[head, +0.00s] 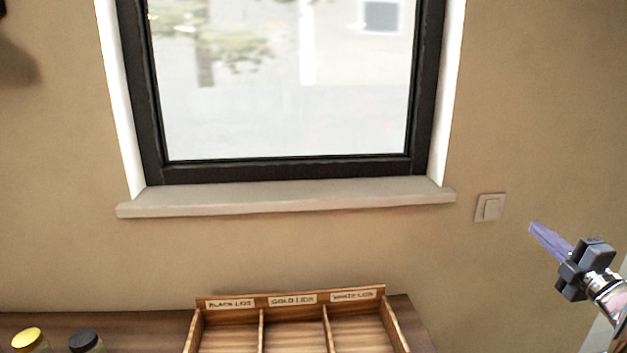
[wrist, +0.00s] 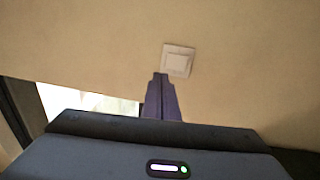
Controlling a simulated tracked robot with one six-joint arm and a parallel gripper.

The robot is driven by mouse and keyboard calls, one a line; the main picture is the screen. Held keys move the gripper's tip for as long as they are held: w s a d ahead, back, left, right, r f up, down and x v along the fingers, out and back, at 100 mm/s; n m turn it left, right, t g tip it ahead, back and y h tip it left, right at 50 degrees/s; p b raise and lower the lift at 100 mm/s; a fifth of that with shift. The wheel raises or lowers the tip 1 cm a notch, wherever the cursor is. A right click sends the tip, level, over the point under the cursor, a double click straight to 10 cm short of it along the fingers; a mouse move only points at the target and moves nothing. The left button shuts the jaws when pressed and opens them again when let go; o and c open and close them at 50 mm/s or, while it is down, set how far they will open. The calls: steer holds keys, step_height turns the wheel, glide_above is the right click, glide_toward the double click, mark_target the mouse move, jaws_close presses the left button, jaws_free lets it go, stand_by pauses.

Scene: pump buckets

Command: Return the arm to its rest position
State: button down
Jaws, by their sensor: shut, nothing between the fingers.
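My gripper (head: 533,228) is raised at the right of the head view, in front of the wall. Its purple-blue fingers are together with nothing between them. In the wrist view the shut fingertips (wrist: 160,76) point at the wall, just below a light switch in the picture. The part of my arm behind the gripper runs out of the head view at the lower right.
A wooden tray (head: 262,330) with three labelled compartments stands on the brown table (head: 150,326). Two jars, one yellow-lidded (head: 28,338) and one black-lidded (head: 84,340), stand left of it. The window sill (head: 285,200) juts out above. The light switch (head: 489,207) is near my gripper in the picture.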

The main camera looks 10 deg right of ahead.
steer(key=s+d+f+m+g+h, duration=0.5)
steer(key=d+f+m+g+h, duration=0.15)
steer(key=d+f+m, duration=0.3)
steer(key=s+a+f+m+g+h, duration=0.1)
steer(key=s+a+f+m+g, duration=0.35)
steer(key=m, duration=0.25)
steer(key=s+a+r+g+y, duration=0.1)
steer(key=s+a+y, duration=0.1)
steer(key=a, duration=1.5)
steer(key=s+a+r+y, duration=0.1)
steer(key=s+a+y, duration=0.2)
steer(key=a, duration=1.5)
steer(key=s+a+r+g+y, duration=0.1)
steer(key=s+a+y, duration=0.2)
steer(key=a, duration=1.5)
steer(key=shift+s+r+g+y, duration=0.25)
steer(key=shift+g+y, duration=0.05)
steer(key=shift+y, duration=0.25)
